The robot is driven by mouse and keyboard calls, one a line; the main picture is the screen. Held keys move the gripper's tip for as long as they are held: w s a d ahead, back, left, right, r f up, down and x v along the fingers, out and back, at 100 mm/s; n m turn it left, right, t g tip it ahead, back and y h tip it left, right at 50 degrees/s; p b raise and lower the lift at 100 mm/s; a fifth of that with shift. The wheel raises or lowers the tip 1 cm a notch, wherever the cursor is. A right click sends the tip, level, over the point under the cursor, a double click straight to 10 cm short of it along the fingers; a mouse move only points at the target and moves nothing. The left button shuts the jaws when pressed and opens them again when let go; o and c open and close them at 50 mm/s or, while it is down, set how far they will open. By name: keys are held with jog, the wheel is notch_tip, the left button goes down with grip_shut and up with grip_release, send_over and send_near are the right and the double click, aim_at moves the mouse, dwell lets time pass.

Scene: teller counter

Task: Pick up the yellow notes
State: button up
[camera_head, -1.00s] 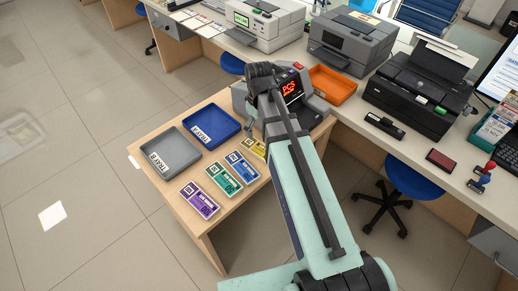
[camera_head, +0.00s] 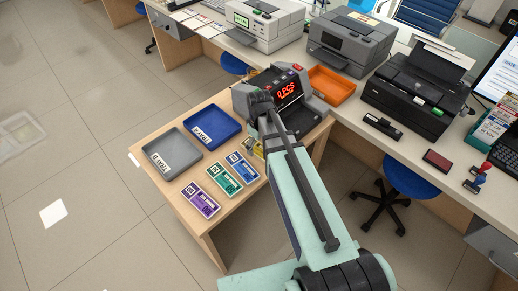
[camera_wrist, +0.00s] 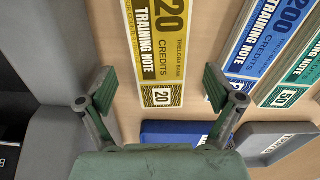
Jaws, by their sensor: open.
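The yellow notes (camera_wrist: 158,45) lie flat on the wooden table in the wrist view, marked "20 credits training note". My gripper (camera_wrist: 160,88) is open, with one finger to each side of the yellow bundle's near end in that view. No contact shows, and the height of the fingers over the table is hard to tell. In the head view the yellow notes (camera_head: 259,149) are mostly hidden behind my arm.
Blue (camera_head: 243,166), green (camera_head: 224,178) and purple (camera_head: 201,200) notes lie in a row to the left. Behind them are the blue tray A (camera_head: 212,127) and grey tray B (camera_head: 171,154). A counting machine (camera_head: 313,104) showing "0 PCS" stands close by the gripper.

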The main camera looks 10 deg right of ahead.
jog(key=shift+f, duration=0.95)
jog(key=c, duration=1.2)
jog(key=shift+r, duration=0.1)
jog(key=shift+c, duration=0.2)
